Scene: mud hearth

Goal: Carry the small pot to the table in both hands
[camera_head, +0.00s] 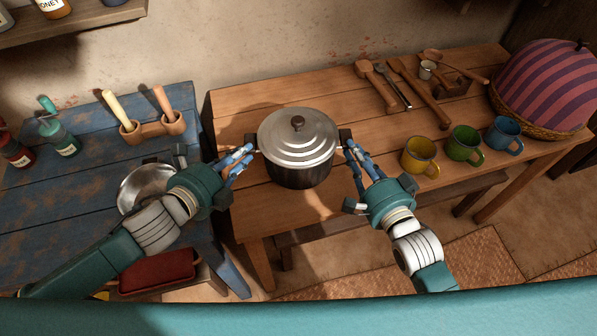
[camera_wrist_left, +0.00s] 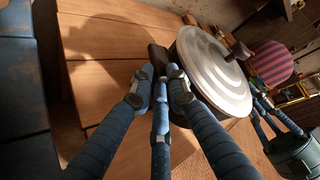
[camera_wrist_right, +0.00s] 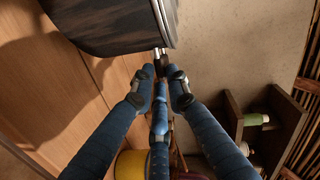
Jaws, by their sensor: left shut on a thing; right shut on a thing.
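The small pot (camera_head: 300,170), dark-sided with a shiny ringed lid (camera_head: 297,132) and dark knob, is upright over the left part of the brown wooden table (camera_head: 235,205). I cannot tell whether its base touches the tabletop. My left gripper (camera_head: 247,153) is shut on its left handle; the left wrist view shows the fingers closed by the lid (camera_wrist_left: 212,75). My right gripper (camera_head: 349,152) is shut on the right handle; the right wrist view shows the fingertips together at the pot's side (camera_wrist_right: 115,25).
Yellow (camera_head: 420,156), green (camera_head: 464,144) and blue (camera_head: 503,135) mugs stand right of my right gripper. Wooden utensils (camera_head: 418,92) lie behind them, and a striped domed basket (camera_head: 545,85) is at far right. A blue table (camera_head: 60,225) with a metal bowl (camera_head: 140,185) adjoins at left.

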